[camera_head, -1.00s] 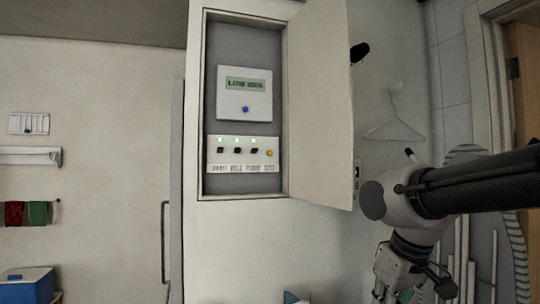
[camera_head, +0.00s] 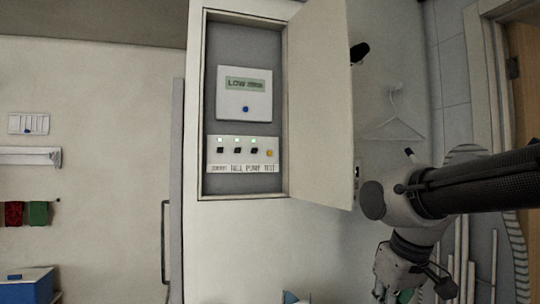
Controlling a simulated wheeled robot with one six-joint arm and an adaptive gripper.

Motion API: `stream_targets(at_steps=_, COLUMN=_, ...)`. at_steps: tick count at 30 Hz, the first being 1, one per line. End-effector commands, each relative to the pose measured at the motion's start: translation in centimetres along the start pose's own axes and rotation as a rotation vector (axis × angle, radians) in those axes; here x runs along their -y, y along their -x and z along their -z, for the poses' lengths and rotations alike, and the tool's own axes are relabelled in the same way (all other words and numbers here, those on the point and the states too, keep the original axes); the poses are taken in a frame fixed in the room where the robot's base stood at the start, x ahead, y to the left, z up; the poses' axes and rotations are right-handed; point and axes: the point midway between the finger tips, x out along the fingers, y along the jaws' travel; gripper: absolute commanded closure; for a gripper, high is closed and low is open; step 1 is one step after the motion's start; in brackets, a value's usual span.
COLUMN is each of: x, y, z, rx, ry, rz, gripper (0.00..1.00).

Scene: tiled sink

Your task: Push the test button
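A yellow button (camera_head: 270,154) sits at the right end of a white switch panel (camera_head: 225,162) inside an open wall cabinet (camera_head: 243,195). The label below it appears to read TEST. To its left are several dark switches with small lights above them. My gripper (camera_head: 397,292) is at the bottom right, below and well apart from the panel. Its fingertips are cut off or too small to read.
The cabinet door (camera_head: 320,105) stands open to the right, between the panel and my arm. A hanger (camera_head: 394,125) hangs beyond it. A blue box (camera_head: 27,284) is at the lower left. The wall below the cabinet looks clear.

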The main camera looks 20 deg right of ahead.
Motion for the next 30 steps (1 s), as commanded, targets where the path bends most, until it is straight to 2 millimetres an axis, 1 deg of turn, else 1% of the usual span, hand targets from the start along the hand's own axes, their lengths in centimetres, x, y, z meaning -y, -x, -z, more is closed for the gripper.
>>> stream_targets(at_steps=3, x=0.2, y=-0.1, z=0.1, rx=0.005, ry=0.011, rz=0.004, gripper=1.0)
stream_targets(at_steps=7, x=0.9, y=-1.4, z=0.3, rx=0.06, ry=0.042, rz=0.015, gripper=1.0)
stream_targets(at_steps=8, x=1.2, y=-1.6, z=0.7, rx=0.074, ry=0.052, rz=0.018, gripper=1.0)
stream_targets(at_steps=10, x=1.7, y=-1.8, z=2.4, rx=0.095, ry=0.082, rz=0.019, gripper=1.0)
stream_targets(at_steps=11, x=1.9, y=-1.8, z=3.4, rx=0.101, ry=0.1, rz=0.015, gripper=1.0)
stream_targets(at_steps=12, x=2.0, y=-1.7, z=5.1, rx=0.105, ry=0.128, rz=0.003, gripper=1.0)
stream_targets(at_steps=14, x=2.2, y=-1.5, z=7.6, rx=0.104, ry=0.171, rz=-0.017, gripper=1.0)
stream_targets(at_steps=15, x=2.3, y=-1.3, z=9.3, rx=0.102, ry=0.203, rz=-0.031, gripper=1.0)
stream_targets(at_steps=22, x=3.1, y=-0.2, z=18.7, rx=0.068, ry=0.396, rz=-0.128, gripper=1.0)
stream_targets(at_steps=24, x=3.4, y=0.2, z=21.5, rx=0.053, ry=0.458, rz=-0.161, gripper=1.0)
stream_targets(at_steps=26, x=3.7, y=0.7, z=24.0, rx=0.038, ry=0.51, rz=-0.191, gripper=1.0)
stream_targets(at_steps=27, x=3.9, y=0.9, z=25.6, rx=0.028, ry=0.546, rz=-0.212, gripper=1.0)
stream_targets(at_steps=29, x=4.3, y=1.4, z=28.0, rx=0.014, ry=0.598, rz=-0.244, gripper=1.0)
stream_targets(at_steps=30, x=4.5, y=1.8, z=29.6, rx=0.003, ry=0.633, rz=-0.267, gripper=1.0)
